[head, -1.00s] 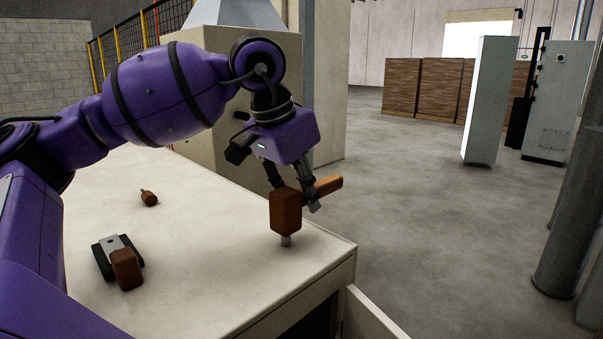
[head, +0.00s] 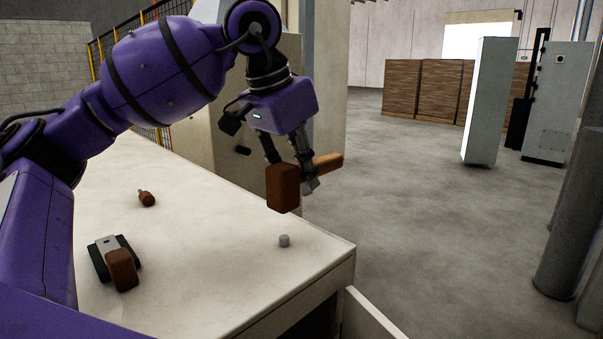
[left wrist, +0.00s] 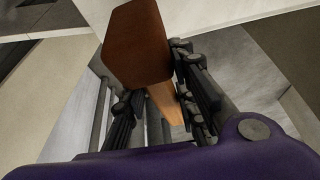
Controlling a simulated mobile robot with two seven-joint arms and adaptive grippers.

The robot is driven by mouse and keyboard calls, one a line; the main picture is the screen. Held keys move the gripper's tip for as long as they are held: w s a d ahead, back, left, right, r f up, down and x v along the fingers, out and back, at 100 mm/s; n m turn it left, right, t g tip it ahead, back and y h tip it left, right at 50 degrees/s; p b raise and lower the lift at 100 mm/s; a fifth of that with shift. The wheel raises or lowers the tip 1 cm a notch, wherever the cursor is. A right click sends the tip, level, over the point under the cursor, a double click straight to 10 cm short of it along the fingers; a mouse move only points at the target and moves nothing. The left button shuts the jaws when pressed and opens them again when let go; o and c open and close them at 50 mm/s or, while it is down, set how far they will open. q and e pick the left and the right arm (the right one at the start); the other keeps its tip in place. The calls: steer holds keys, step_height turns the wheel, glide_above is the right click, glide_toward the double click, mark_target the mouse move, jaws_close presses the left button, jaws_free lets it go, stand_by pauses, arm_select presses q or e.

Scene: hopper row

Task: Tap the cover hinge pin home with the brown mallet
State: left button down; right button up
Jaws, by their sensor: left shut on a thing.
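The brown mallet (head: 284,187) is in my left gripper (head: 291,168), which is shut on its handle. The mallet head is raised, clear of the worktop. In the left wrist view the mallet head (left wrist: 137,45) is large between the fingers (left wrist: 160,110). The grey hinge pin (head: 284,240) stands up a little from the pale worktop, near its right front corner, below the mallet head and apart from it. How far it is sunk I cannot tell. My right gripper is not in view.
A small brown tool (head: 147,198) lies on the pale worktop (head: 200,265). A black and grey block with a brown part (head: 118,263) sits nearer on the left. The worktop's right edge drops to open floor (head: 430,230). Grey cabinets stand farther off.

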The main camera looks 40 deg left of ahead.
arm_select(q)
step_height(320, 180, down, 3)
steer(key=shift+r, duration=0.15)
step_height(320, 180, down, 3)
steer(key=shift+s+r+p, duration=0.15)
steer(key=shift+r+p, duration=0.05)
steer(key=shift+p, duration=0.45)
steer(key=shift+w+r, duration=0.1)
steer(key=shift+w, duration=0.15)
step_height(320, 180, up, 5)
steer(key=shift+f+b, duration=0.15)
steer(key=shift+b, duration=0.5)
steer(key=shift+s+r, duration=0.1)
steer(key=shift+r, duration=0.15)
